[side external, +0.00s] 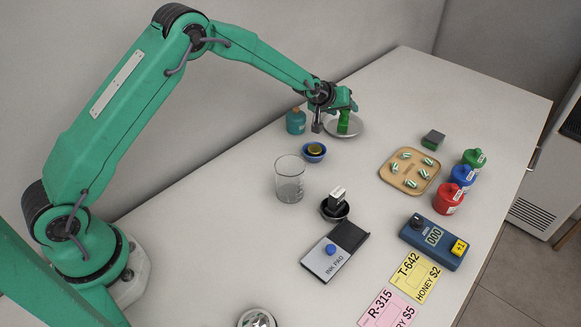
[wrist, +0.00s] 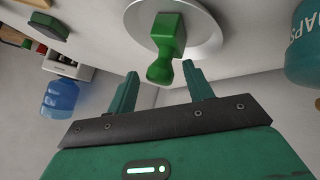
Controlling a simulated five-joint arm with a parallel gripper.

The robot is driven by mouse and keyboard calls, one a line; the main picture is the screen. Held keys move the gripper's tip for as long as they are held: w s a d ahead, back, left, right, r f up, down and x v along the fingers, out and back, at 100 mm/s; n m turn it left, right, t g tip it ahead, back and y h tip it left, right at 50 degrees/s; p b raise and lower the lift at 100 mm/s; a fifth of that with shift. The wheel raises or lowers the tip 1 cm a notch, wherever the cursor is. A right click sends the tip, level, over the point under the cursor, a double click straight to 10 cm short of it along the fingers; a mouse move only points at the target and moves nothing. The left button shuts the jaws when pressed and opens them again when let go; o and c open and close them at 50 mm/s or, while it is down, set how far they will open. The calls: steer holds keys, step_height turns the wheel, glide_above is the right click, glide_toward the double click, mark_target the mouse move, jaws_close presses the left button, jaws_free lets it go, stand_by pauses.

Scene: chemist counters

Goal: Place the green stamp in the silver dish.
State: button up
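The green stamp (side external: 344,122) (wrist: 168,42) stands in the silver dish (side external: 356,129) at the far end of the counter. In the wrist view the dish (wrist: 207,28) surrounds the stamp's base, and the stamp's rounded handle points toward my gripper. My gripper (side external: 343,104) is right at the stamp in the side view. In the wrist view its two fingers (wrist: 162,78) are spread apart, one on each side of the handle's end, with visible gaps. Whether a finger touches the stamp in the side view is hard to tell.
A teal bottle (side external: 296,121) (wrist: 304,45) and a blue bowl (side external: 314,157) stand close to the dish. A glass beaker (side external: 289,186), dark bowl (side external: 337,216), ink pad (side external: 325,263), wooden tray (side external: 388,178) and coloured jars (side external: 461,178) lie nearer. A dark-topped green block (side external: 433,139) stands right.

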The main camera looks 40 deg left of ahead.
steer(key=shift+r, duration=0.15)
steer(key=shift+s+r, duration=0.45)
steer(key=v, duration=1)
steer(key=shift+s+r, duration=0.2)
steer(key=shift+s, duration=0.15)
steer(key=shift+a, duration=0.1)
steer(key=s+a+r+m+g, duration=0.1)
steer(key=s+r, duration=0.5)
steer(key=s, duration=0.3)
steer(key=s+a+r+m+g, duration=0.1)
steer(key=s+a+r+m, duration=0.1)
steer(key=s+r, duration=0.55)
steer(key=s+a+f+m+g, duration=0.1)
steer(key=s+f+m+g, duration=0.1)
steer(key=s, duration=2)
steer(key=shift+s+a+m+y, duration=0.2)
steer(key=shift+m+y, duration=0.1)
steer(key=shift+m, duration=0.2)
